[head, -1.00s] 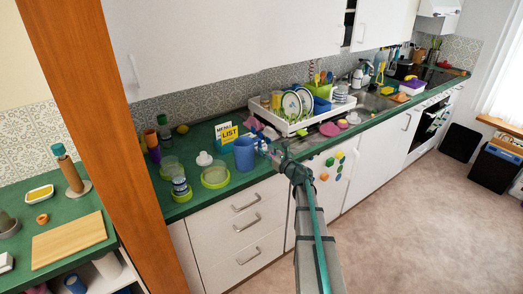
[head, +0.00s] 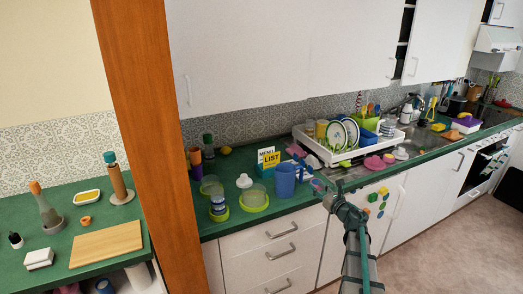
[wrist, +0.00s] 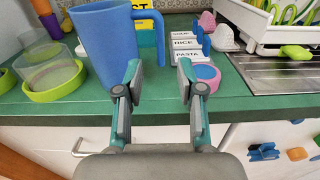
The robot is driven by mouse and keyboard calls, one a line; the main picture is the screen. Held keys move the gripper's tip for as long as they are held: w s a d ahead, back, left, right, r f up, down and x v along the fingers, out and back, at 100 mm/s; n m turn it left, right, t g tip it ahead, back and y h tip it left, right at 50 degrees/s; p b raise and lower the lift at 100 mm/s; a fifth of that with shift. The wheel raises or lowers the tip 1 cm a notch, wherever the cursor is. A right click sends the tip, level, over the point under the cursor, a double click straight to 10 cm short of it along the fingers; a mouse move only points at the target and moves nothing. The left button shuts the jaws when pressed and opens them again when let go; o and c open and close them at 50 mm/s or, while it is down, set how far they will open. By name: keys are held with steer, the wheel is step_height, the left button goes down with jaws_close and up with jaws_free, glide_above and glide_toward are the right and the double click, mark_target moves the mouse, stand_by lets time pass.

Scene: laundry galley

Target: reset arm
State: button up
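My gripper (wrist: 157,88) is open and empty in the wrist view, its two fingers apart at the front edge of the green counter (wrist: 250,105). A blue mug (wrist: 104,45) stands just beyond and left of the fingers, with its handle toward the right. In the head view the blue mug (head: 285,181) stands on the counter, and my gripper (head: 322,188) is to its right, small and partly hidden by my arm.
A white dish rack (head: 335,153) with plates stands behind to the right. Clear containers with green bases (head: 254,198) stand left of the mug. Drawers (head: 270,245) lie below; the floor (head: 425,235) at right is open.

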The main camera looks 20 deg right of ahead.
steer(key=s+d+f+m+g+h, duration=0.25)
steer(key=d+m+h, duration=0.35)
steer(key=m, duration=0.4)
steer(key=s+d+f+m+g+h, duration=0.15)
steer(key=d+f+m+h, duration=0.3)
steer(key=m, duration=0.55)
steer(key=s+a+f+m+g, duration=0.35)
steer(key=s+f+m, duration=0.25)
steer(key=f, duration=0.3)
steer(key=s+a+f+m+g, duration=0.2)
steer(key=s+f+m+g, duration=0.3)
steer(key=f, duration=0.4)
steer(key=s+a+f+m+g+y, duration=0.5)
steer(key=s+a+f+m+g, duration=0.15)
steer(key=s+a+f, duration=1.05)
steer(key=s+a+f+g+y, duration=0.1)
steer(key=s+a+g, duration=0.1)
steer(key=s+a, duration=0.6)
steer(key=s+a+f+g+y, duration=0.1)
steer(key=s+a+f+g, duration=0.1)
steer(key=s+a, duration=0.7)
steer(key=s+g, duration=0.1)
steer(key=s, duration=0.7)
steer(key=shift+a+f, duration=0.15)
steer(key=shift+a, duration=0.1)
